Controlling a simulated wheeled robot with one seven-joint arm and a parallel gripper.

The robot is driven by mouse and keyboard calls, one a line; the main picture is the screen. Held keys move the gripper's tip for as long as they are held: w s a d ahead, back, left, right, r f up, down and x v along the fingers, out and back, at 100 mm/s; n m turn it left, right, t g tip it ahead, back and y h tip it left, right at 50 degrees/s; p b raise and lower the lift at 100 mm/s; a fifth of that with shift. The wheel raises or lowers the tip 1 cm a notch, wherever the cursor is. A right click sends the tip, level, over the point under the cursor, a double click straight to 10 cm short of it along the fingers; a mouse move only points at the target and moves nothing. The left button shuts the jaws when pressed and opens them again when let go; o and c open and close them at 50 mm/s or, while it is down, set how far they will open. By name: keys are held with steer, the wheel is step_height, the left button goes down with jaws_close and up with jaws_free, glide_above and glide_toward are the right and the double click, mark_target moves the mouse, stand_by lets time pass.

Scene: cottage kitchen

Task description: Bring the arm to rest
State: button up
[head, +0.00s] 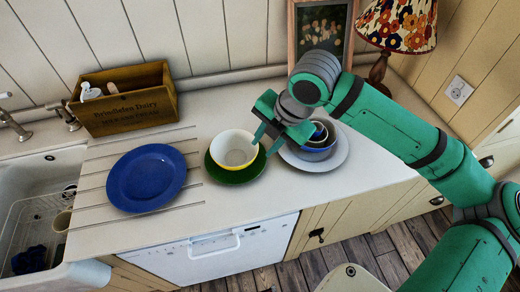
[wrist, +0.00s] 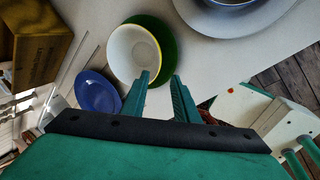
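My gripper (head: 266,141) is at the end of the green arm, over the counter beside the white and yellow bowl (head: 235,149). In the wrist view its two green fingers (wrist: 160,78) are spread apart with nothing between them. The bowl sits on a dark green plate (head: 237,175). In the wrist view the bowl (wrist: 132,52) is just beyond the fingertips. I cannot tell whether a fingertip touches its rim.
A blue plate (head: 146,178) lies on the counter at left, before a wooden box (head: 125,100). Stacked bowls (head: 318,140) stand on a pale plate (head: 334,160) close under my arm. A lamp (head: 398,28) and picture frame (head: 321,28) stand behind. The sink (head: 25,187) is far left.

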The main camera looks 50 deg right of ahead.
steer(key=shift+v, duration=0.75)
